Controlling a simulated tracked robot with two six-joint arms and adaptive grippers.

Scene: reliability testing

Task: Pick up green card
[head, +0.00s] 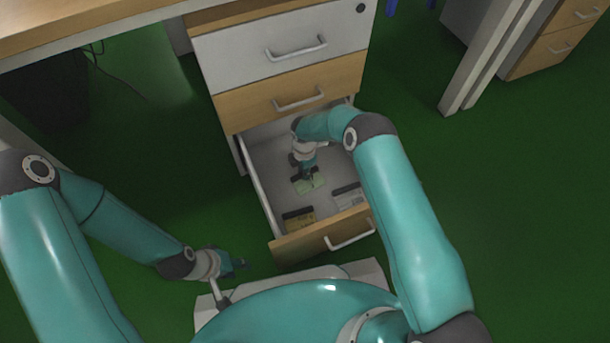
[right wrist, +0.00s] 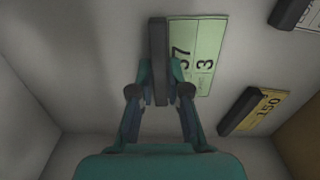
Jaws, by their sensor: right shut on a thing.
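The green card (head: 314,185) lies in the open bottom drawer (head: 276,155). In the right wrist view the green card (right wrist: 205,45) has dark printed numbers and a black bar along its left edge. My right gripper (head: 306,176) reaches down into the drawer. In the right wrist view its fingers (right wrist: 160,75) are closed on either side of the black bar, which hides part of the fingertips' gap. My left gripper (head: 238,264) is outside the drawer, at its lower left, and holds nothing I can see; its finger gap is too small to tell.
A yellow card (head: 298,221) with a black bar and a white card (head: 347,200) lie near the drawer front (head: 325,237). They also show in the right wrist view, the yellow card (right wrist: 262,110) and the white card (right wrist: 300,12). The drawer's left part is bare.

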